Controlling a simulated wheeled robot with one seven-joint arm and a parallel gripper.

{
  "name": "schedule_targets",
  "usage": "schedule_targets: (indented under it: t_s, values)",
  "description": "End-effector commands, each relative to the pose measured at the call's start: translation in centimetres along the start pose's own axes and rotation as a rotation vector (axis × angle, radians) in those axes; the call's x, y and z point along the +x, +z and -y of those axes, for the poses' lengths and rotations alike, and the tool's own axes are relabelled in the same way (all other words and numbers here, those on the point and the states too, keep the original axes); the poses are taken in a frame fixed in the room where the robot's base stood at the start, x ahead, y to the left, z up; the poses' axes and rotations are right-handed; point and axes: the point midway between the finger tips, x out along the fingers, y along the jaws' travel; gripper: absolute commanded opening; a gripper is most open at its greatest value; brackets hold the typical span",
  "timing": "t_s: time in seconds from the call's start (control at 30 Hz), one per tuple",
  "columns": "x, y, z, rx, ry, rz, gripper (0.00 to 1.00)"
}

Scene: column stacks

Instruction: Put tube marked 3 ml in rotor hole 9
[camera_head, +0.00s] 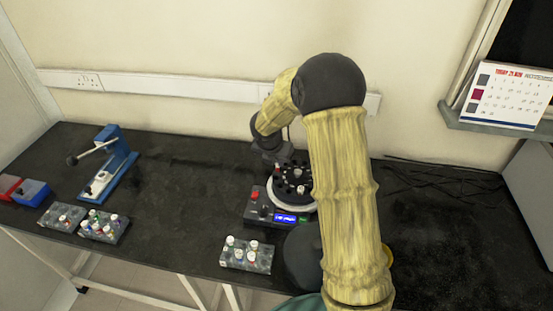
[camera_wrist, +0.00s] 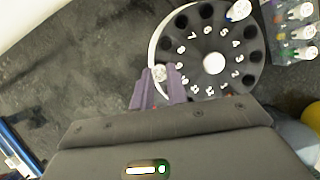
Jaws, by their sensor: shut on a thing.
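The rotor (camera_wrist: 213,87) is a black disc with a ring of numbered holes and a white hub, set in a small centrifuge (camera_head: 262,208) in the head view. My gripper (camera_head: 273,160) is over the rotor's far-left side. In the wrist view its purple fingers (camera_wrist: 161,76) are shut on a white-capped tube (camera_wrist: 159,71) at the rotor's left rim. I cannot read the tube's mark or tell whether its lower end is inside a hole. Another tube (camera_wrist: 238,10) with a white and blue top stands in a hole at the rotor's upper right.
A grey rack (camera_head: 232,264) with several capped tubes stands in front of the centrifuge. Two more racks (camera_head: 47,222) (camera_head: 108,239), a blue lever press (camera_head: 121,165) and red and blue boxes (camera_head: 32,192) are at left. The bench between them and the centrifuge is clear.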

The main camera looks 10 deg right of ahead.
Motion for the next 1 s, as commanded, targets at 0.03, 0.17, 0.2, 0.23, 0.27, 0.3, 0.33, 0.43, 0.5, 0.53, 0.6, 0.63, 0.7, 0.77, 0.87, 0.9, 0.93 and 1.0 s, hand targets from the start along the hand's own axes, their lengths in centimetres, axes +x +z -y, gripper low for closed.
schedule_targets:
  t_s: [0.03,0.17,0.2,0.23,0.27,0.3,0.33,0.43,0.5,0.53,0.6,0.63,0.7,0.77,0.87,0.9,0.93,1.0]
  values:
    - [0.24,-0.05,0.08,0.001,-0.001,0.0,0.0]
    - [0.54,-0.15,0.14,0.002,-0.001,0.0,0.0]
    - [0.63,-0.18,0.14,0.002,-0.001,0.0,0.0]
    - [0.69,-0.21,0.14,0.002,-0.001,0.0,0.0]
    - [0.75,-0.24,0.13,0.002,-0.001,0.0,0.0]
    - [0.84,-0.28,0.13,0.002,-0.001,0.0,0.0]
    - [0.9,-0.32,0.12,0.001,0.0,0.0,0.0]
    - [1.11,-0.42,0.11,0.001,0.0,0.0,0.0]
    - [1.19,-0.48,0.09,0.0,0.0,0.0,0.0]
    - [1.2,-0.5,0.06,0.0,0.0,0.0,0.0]
    - [1.2,-0.5,0.05,-0.001,0.0,0.0,0.0]
    - [1.19,-0.5,0.05,-0.001,0.0,0.0,0.0]
    - [1.18,-0.5,0.05,-0.001,0.0,0.0,0.0]
    - [1.18,-0.5,0.05,-0.001,0.0,0.0,0.0]
    - [1.17,-0.49,0.05,-0.001,0.0,0.0,0.31]
    - [1.17,-0.49,0.05,-0.001,0.0,0.0,0.39]
    - [1.17,-0.49,0.05,-0.001,0.0,0.0,0.41]
    - [1.17,-0.49,0.06,-0.001,0.0,0.0,0.41]
